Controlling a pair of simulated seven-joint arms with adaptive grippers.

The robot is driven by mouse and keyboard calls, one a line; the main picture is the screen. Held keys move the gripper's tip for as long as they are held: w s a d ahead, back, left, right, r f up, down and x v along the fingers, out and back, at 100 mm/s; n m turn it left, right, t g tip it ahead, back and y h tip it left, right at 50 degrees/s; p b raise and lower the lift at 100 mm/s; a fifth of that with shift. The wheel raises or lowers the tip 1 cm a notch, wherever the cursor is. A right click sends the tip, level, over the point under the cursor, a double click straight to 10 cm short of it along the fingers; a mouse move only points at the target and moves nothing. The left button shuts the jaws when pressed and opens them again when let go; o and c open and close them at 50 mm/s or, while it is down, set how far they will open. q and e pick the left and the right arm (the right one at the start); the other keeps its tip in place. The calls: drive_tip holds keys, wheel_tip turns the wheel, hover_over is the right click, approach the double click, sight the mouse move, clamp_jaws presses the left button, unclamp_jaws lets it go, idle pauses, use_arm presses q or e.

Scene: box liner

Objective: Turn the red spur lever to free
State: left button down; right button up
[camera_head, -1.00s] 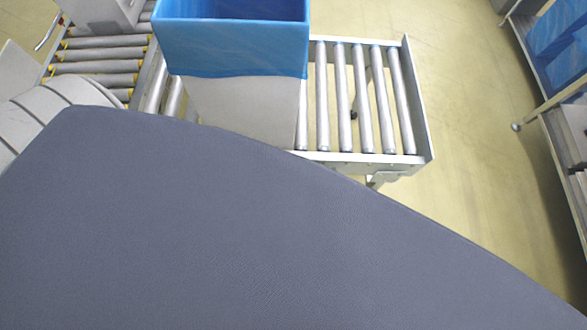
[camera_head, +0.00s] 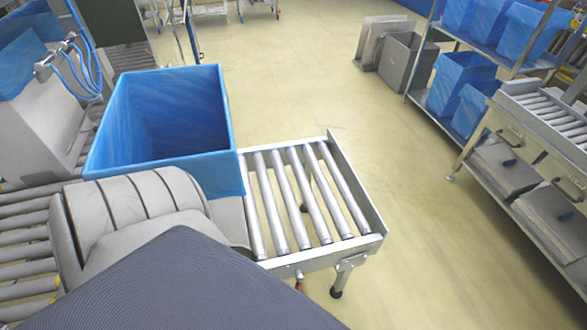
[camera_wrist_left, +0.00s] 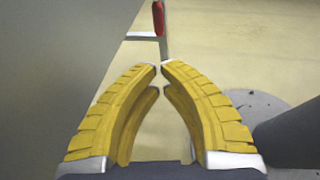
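A red piece that looks like the spur lever (camera_wrist_left: 158,18) shows at the top of the left wrist view, hanging upright by a pale metal bar and cut off by the picture's edge. In the head view a small red spot, likely the same lever (camera_head: 299,284), shows under the near edge of the roller conveyor spur (camera_head: 325,254). My left gripper (camera_wrist_left: 159,68) has yellow ribbed fingers with the tips almost together and nothing between them. It is apart from the red piece, which lies beyond the tips. My right gripper is in neither view.
A box with a blue liner (camera_head: 205,172) stands at the left end of the spur, open at the top. The spur's rollers are bare. A rack with blue-lined boxes (camera_head: 460,85) stands at the right. Floor between is clear. A large grey surface fills the wrist view's left.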

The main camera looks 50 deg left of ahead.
use_arm(q)
drive_tip(key=r+x, duration=0.1)
drive_tip(key=x, duration=1.2)
drive_tip(key=shift+w+d+f, duration=0.15)
drive_tip(key=shift+w, duration=0.35)
